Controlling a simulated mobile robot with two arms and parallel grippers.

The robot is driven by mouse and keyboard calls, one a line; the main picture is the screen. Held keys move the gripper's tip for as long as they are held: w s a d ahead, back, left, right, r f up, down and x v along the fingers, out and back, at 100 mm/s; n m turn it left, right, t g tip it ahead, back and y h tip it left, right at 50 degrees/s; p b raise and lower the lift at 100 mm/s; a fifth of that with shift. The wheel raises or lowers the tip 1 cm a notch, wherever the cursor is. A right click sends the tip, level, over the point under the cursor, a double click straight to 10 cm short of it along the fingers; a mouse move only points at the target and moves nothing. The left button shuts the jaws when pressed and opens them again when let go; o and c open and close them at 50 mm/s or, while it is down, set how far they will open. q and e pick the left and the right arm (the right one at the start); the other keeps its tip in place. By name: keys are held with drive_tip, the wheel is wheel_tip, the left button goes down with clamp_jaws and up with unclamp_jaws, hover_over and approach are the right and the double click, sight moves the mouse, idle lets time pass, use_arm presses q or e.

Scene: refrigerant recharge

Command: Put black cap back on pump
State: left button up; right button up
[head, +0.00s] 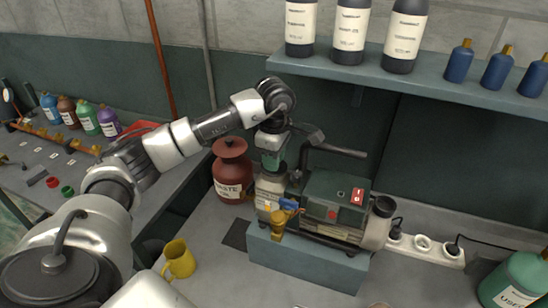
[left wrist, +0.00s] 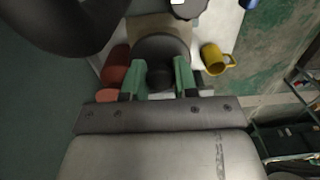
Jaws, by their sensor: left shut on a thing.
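The pump (head: 335,198) has a dark green body with a red switch and stands on a grey-blue block (head: 305,262). My left gripper (head: 270,163) points down over the pale left end of the pump. In the left wrist view its two green fingers (left wrist: 159,80) are shut on a dark round thing, which looks like the black cap (left wrist: 160,76). In the head view the cap is mostly hidden by the fingers, and I cannot tell whether it touches the pump. My right gripper is not in view.
A red-brown waste jar (head: 231,172) stands close behind and left of the gripper. A yellow mug (head: 179,260) is at the front left. A power strip (head: 428,248) lies right of the pump. A shelf (head: 420,82) with bottles hangs above.

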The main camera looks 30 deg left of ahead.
use_arm(q)
drive_tip(key=shift+f+b, duration=0.25)
drive_tip(key=shift+b, duration=0.25)
idle(0.8)
drive_tip(key=o, duration=1.5)
drive_tip(key=shift+r+p, duration=2.05)
drive_tip(key=shift+r, duration=1.5)
drive_tip(key=shift+c, duration=0.4)
clamp_jaws()
